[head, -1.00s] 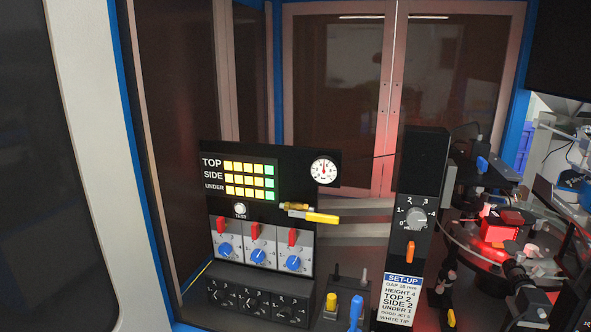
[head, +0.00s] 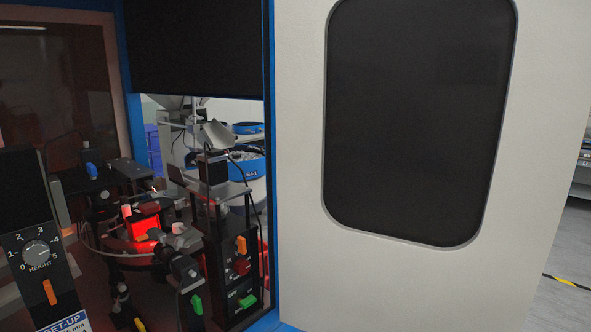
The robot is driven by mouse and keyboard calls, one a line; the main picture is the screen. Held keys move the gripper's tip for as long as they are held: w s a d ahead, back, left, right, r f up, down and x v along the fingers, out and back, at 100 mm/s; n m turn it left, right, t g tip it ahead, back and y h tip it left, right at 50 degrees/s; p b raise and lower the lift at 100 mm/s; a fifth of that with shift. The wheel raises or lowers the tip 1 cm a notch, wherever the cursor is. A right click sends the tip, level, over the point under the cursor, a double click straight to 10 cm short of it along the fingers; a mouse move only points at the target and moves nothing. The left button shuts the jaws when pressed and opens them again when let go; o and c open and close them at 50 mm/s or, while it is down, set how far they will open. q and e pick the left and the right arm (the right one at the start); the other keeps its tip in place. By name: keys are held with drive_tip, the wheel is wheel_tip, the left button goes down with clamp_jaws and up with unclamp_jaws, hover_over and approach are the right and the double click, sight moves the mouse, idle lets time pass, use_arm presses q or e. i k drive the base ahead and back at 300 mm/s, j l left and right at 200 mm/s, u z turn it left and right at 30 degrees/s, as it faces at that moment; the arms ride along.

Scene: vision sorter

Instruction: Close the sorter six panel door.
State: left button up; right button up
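A white door panel (head: 300,130) with a large dark rounded window (head: 420,120) fills the right half of the head view. It stands swung out to the right of the blue cabinet frame (head: 268,160). The sorter opening to its left is uncovered and the inside shows. I cannot tell which numbered door this is, and no handle shows on it. Neither of my grippers is in view.
Inside the sorter are a black HEIGHT dial post (head: 38,250), a round glass-like table with a red-lit block (head: 145,228), and a black box with coloured switches (head: 238,265). Open floor (head: 565,240) with yellow-black tape shows at the far right.

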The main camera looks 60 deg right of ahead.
sight(427, 151)
drive_tip(key=k+l, duration=0.35)
drive_tip(key=k+l+u, duration=0.15)
drive_tip(key=k+l, duration=0.2)
drive_tip(key=k, duration=0.2)
drive_tip(key=k+l, duration=0.3)
drive_tip(key=k, duration=0.15)
drive_tip(key=l, duration=0.55)
drive_tip(key=k+l+u, duration=0.15)
drive_tip(key=l, duration=0.95)
drive_tip(key=k+l+u, duration=0.15)
drive_tip(key=l, duration=0.4)
